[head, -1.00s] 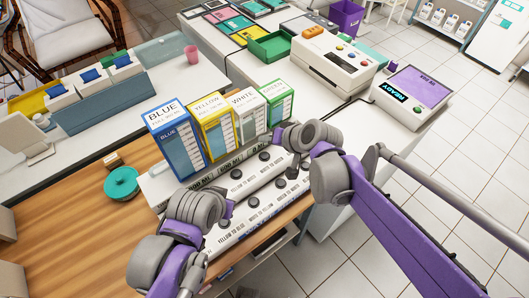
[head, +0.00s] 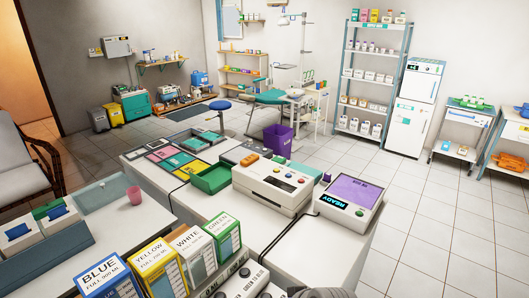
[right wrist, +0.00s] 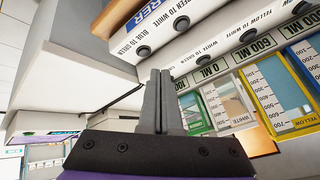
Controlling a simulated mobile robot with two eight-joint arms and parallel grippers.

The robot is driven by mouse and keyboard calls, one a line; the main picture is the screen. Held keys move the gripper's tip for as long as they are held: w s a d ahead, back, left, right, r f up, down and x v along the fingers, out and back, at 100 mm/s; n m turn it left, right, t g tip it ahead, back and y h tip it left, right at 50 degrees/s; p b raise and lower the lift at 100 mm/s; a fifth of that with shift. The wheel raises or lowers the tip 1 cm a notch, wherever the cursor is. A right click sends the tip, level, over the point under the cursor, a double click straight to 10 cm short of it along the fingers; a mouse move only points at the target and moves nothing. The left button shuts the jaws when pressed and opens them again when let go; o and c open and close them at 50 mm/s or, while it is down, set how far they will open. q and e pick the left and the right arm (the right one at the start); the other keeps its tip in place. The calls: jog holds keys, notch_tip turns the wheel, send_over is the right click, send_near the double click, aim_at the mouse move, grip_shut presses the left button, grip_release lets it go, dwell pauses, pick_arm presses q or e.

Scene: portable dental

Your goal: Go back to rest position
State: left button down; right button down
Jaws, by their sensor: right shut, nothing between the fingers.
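My right gripper (right wrist: 160,100) shows in the right wrist view with its two grey fingers closed together and nothing between them. It is close to the white panel with round black knobs (right wrist: 215,32) and the labelled containers (right wrist: 215,108), apart from them as far as I can tell. In the head view only a grey piece of my arm shows at the bottom edge. My left gripper is not in view.
Blue (head: 105,277), yellow (head: 160,267), white (head: 195,255) and green (head: 224,240) labelled boxes stand at the lower left. A white machine (head: 270,185) and a purple-topped READY device (head: 349,200) sit on the counter. Tiled floor (head: 430,220) is clear at right.

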jog(key=s+d+f+m+h, duration=0.1)
jog(key=s+d+f+h, duration=0.3)
jog(key=s+d, duration=0.7)
jog(key=d, duration=0.2)
jog(key=shift+s+d+m, duration=0.25)
jog(key=shift+d+m, duration=0.05)
jog(key=shift+d, duration=0.1)
